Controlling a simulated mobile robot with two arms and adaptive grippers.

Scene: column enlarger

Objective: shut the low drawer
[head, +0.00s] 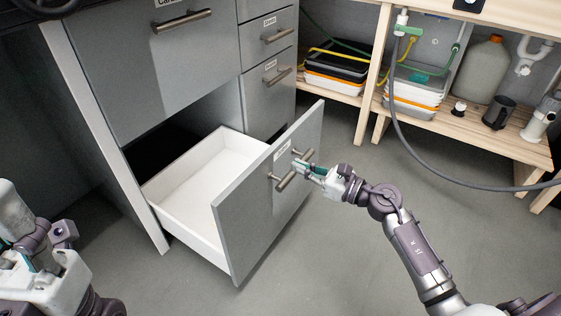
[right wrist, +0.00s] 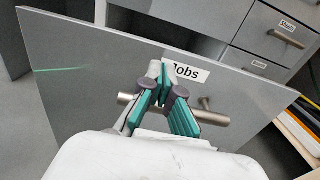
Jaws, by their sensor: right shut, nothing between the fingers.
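The low drawer (head: 185,187) is pulled far out of the grey cabinet. Its white inside is empty, with a dark gap above it at the back. Its grey front panel (head: 250,215) has a bar handle (head: 295,170) and a label that reads "Jobs" in the right wrist view (right wrist: 187,72). My right gripper (head: 302,167) is shut and empty at the handle, in front of the panel. In the right wrist view its fingers (right wrist: 165,82) overlap the bar; whether they touch it or the panel I cannot tell. My left gripper (head: 28,262) is partly visible at lower left, its fingers unclear.
A wide closed drawer (head: 150,65) is above the open one, and smaller closed drawers (head: 268,85) are to its right. A wooden shelf (head: 460,120) with stacked trays (head: 413,92), a jug (head: 480,70) and a hose stands at right. The grey floor (head: 330,235) around the drawer is clear.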

